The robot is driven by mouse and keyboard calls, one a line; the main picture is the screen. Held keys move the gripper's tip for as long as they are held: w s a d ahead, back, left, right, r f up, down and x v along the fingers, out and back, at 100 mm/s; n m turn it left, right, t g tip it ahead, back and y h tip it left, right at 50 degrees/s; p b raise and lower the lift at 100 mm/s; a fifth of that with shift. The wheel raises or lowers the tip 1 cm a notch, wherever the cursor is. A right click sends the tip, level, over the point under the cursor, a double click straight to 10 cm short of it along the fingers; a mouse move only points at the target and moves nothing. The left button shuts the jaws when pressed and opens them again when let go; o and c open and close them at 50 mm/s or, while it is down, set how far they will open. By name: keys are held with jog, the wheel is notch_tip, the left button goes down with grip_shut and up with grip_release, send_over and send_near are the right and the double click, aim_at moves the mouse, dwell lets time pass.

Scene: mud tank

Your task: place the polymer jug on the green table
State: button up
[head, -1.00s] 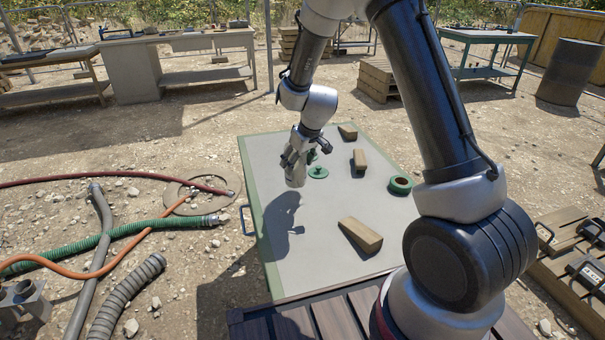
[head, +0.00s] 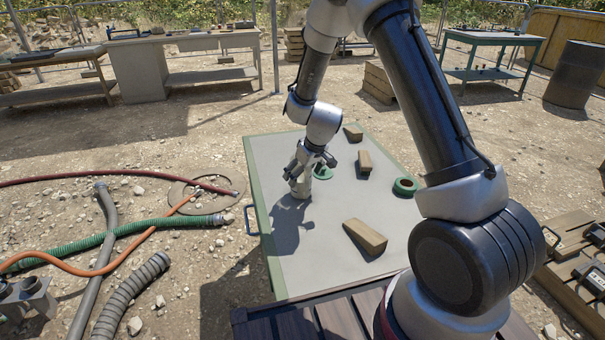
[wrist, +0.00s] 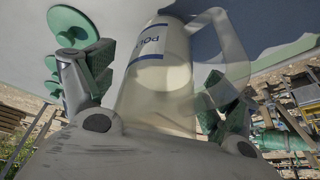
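The polymer jug (wrist: 160,85) is a pale translucent jug with a white label and blue lettering.
Hoses (head: 120,232) lie on the ground at left. Another green-framed table (head: 490,42) stands at the back right.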

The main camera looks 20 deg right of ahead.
jog(key=s+d+f+v, duration=0.1)
jog(key=v, duration=2)
jog(key=s+d+r+m, duration=0.1)
jog(key=s+d+r, duration=0.2)
jog(key=s, duration=0.6)
jog(key=s+d+r+m+h, duration=0.1)
jog(key=s+d+r+m, duration=0.1)
jog(key=s+r, duration=0.3)
jog(key=s+d+r+m+h, duration=0.1)
jog(key=s+d+r, duration=0.3)
jog(key=s, duration=0.9)
jog(key=shift+s+d+r+m, duration=0.35)
jog(key=shift+d+m, duration=0.1)
jog(key=shift+m, duration=0.15)
